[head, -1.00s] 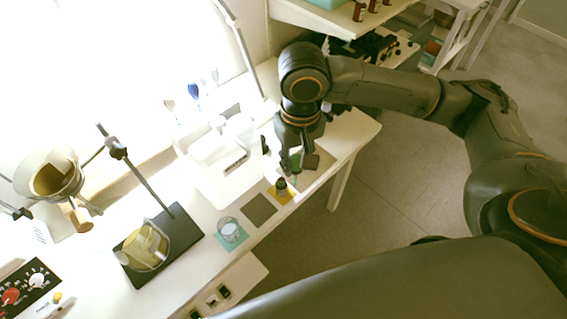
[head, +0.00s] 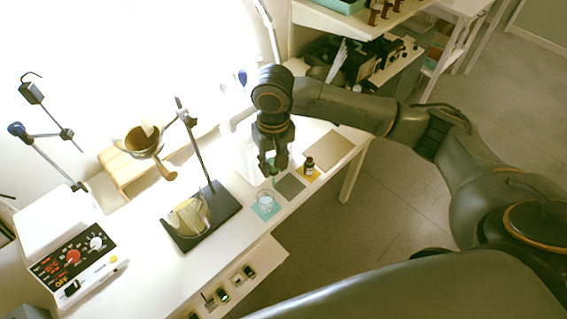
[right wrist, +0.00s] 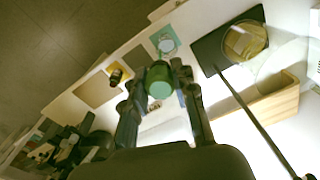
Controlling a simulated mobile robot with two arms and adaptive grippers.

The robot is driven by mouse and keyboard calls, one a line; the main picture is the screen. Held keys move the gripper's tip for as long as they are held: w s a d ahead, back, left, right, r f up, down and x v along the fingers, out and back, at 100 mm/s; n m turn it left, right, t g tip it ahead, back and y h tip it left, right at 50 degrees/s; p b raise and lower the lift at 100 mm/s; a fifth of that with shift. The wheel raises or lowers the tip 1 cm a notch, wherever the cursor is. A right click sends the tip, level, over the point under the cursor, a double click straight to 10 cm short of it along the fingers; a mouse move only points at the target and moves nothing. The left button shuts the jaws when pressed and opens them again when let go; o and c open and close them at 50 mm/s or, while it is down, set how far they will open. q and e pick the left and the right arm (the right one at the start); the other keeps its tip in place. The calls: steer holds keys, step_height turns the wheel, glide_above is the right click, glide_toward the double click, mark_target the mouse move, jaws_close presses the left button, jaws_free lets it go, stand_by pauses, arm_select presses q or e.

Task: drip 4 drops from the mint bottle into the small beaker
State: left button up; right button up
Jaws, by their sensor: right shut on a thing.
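My right gripper (head: 272,170) is shut on a small green-topped thing, which looks like the mint bottle; it shows clearly between the fingers in the right wrist view (right wrist: 160,88). Its label is hidden. In the head view the gripper is just behind the small beaker (head: 265,200), apart from it. The beaker is clear glass and stands upright on a teal mat (head: 276,207); it also shows in the right wrist view (right wrist: 166,45). My left gripper is out of view.
A dark bottle (head: 309,166) stands on a yellow mat to the right. A bare grey mat (head: 291,186) and a tan mat (head: 330,150) lie nearby. Left of the beaker is a stand with a dark base (head: 221,222) and a glass vessel (head: 190,214). A control box (head: 75,262) sits farther left.

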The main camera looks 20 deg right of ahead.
steer(key=w+a+f+n+p, duration=0.1)
steer(key=w+f+p, duration=0.3)
steer(key=f+p, duration=0.2)
steer(key=shift+w+a+f+n+p, duration=0.15)
steer(key=shift+w+f+n+p, duration=0.15)
steer(key=shift+w+f+p, duration=0.1)
steer(key=shift+r, duration=0.15)
steer(key=shift+f+b, duration=0.4)
steer(key=shift+f, duration=1.55)
steer(key=shift+o, duration=0.4)
